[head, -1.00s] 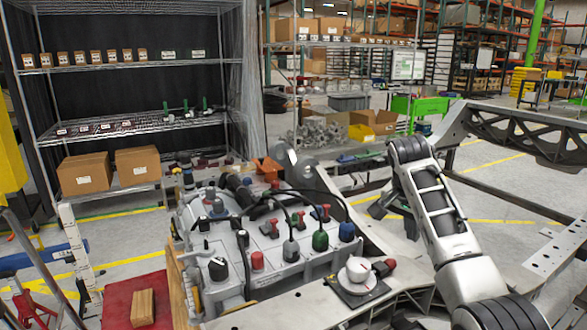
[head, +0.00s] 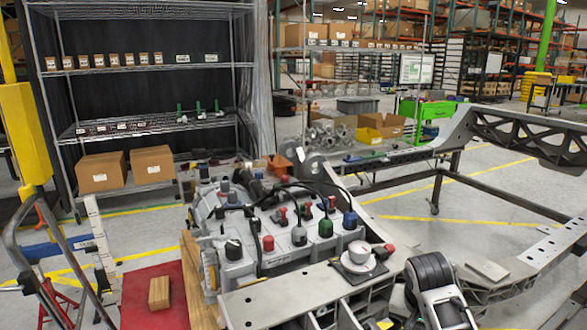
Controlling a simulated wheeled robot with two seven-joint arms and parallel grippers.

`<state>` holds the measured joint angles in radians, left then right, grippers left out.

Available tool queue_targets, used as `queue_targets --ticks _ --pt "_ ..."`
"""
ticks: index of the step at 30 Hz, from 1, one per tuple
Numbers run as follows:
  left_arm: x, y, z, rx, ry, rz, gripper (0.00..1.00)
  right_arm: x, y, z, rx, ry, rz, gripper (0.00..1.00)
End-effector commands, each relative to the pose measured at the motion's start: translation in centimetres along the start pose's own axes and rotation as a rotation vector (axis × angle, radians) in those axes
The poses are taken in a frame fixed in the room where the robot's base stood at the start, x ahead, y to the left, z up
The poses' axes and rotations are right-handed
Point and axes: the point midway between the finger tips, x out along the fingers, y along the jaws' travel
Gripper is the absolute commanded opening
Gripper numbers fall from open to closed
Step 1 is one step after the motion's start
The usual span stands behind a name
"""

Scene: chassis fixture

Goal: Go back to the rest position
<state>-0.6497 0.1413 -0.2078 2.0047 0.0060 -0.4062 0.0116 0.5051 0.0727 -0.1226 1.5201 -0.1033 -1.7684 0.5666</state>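Neither gripper shows in the head view. A part of my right arm (head: 432,278), a dark ribbed joint with a pale link below it, shows at the bottom right, in front of the metal chassis frame (head: 285,303). The rest of that arm is cut off by the lower edge. No part of my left arm is in view. What either gripper holds cannot be seen.
A grey housing (head: 243,268) with colored connectors and black cables sits at the center, close to the chassis. A white round part (head: 358,258) sits on a dark plate on the frame. A red platform (head: 135,298) carries a wooden block (head: 159,292). Shelving (head: 150,67) stands behind.

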Motion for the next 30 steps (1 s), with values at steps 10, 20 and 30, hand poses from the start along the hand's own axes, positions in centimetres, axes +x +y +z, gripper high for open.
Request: queue_targets --ticks 10,20,30 --pt "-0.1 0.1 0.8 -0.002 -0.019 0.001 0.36 1.7 5.9 17.4 -0.387 -0.01 -0.119 0.0" --pt "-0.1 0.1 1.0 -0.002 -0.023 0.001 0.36 -1.9 9.1 24.7 -0.569 -0.001 -0.193 0.0" --pt "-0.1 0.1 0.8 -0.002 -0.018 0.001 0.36 -2.7 9.0 27.0 -0.648 0.077 -0.261 0.0"
